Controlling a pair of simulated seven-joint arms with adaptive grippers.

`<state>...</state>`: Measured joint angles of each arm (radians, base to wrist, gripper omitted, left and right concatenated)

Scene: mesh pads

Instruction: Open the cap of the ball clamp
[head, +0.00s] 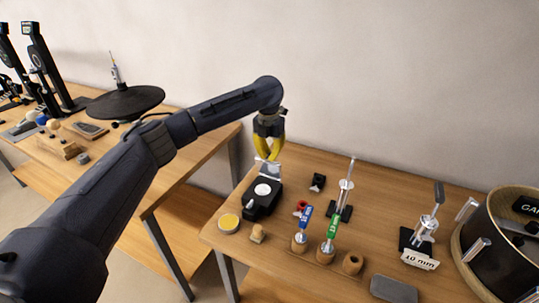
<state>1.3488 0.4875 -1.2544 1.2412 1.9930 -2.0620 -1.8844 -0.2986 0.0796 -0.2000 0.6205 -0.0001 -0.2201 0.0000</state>
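What looks like the ball clamp is a black block (262,207) with a pale round top, at the left part of the right-hand table. Its cap appears to be the pale grey plate (269,173) standing tilted up at the block's back edge. My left gripper (268,159) has yellow fingers pointing down, right above the top edge of this plate. The fingertips lie close together. At this size I cannot tell whether they touch the plate or grip it. My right gripper is not in view.
A yellow-topped round tin (228,223) and a small wooden piece (257,234) lie in front of the clamp. Blue (306,217) and green (333,228) handled tools stand in wooden holders to its right. A metal lever stand (423,228) and a round wooden tub (476,262) are farther right.

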